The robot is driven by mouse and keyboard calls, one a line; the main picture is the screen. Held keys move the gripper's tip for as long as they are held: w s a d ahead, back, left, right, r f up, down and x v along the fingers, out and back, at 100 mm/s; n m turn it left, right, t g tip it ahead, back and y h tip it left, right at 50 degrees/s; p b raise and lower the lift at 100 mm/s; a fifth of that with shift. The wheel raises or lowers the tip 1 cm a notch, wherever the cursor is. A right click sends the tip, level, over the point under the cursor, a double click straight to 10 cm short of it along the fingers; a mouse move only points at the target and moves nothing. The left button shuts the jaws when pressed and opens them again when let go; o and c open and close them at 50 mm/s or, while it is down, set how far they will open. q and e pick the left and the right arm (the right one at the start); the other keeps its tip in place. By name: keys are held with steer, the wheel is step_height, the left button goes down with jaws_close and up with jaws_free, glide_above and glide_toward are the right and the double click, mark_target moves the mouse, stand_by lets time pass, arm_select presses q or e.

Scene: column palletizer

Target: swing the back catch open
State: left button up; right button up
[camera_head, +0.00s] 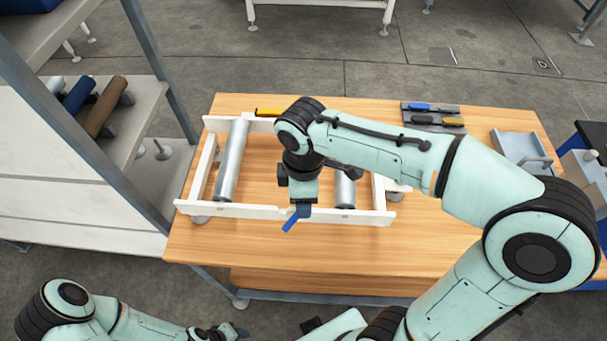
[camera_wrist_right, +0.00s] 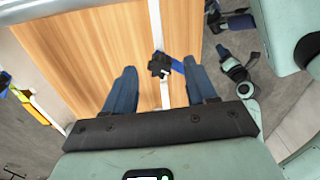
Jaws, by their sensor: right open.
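A white frame (camera_head: 250,211) lies on the wooden table and holds metal rollers. A yellow catch (camera_head: 268,112) lies along its far rail; a yellow part shows at the left edge of the right wrist view (camera_wrist_right: 20,95). On the near rail, a blue catch (camera_head: 290,224) with a black knob sticks out toward me; it also shows in the right wrist view (camera_wrist_right: 178,66). My right gripper (camera_head: 303,210) is open above the near rail, its blue fingers on either side of the knob. I cannot tell contact. My left gripper (camera_head: 215,332) is low at the bottom, away from the table.
One roller (camera_head: 231,160) is at the frame's left; another (camera_head: 345,188) is partly hidden by my right arm. A shelf (camera_head: 140,100) with several rollers stands left. Tools on a dark tray (camera_head: 432,116) and a grey tray (camera_head: 520,148) occupy the table's right side.

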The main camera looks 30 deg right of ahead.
arm_select(q)
steer(key=w+r+p, duration=0.2)
steer(key=shift+w+r, duration=0.25)
steer(key=shift+r, duration=0.1)
arm_select(e)
step_height(320, 180, up, 12)
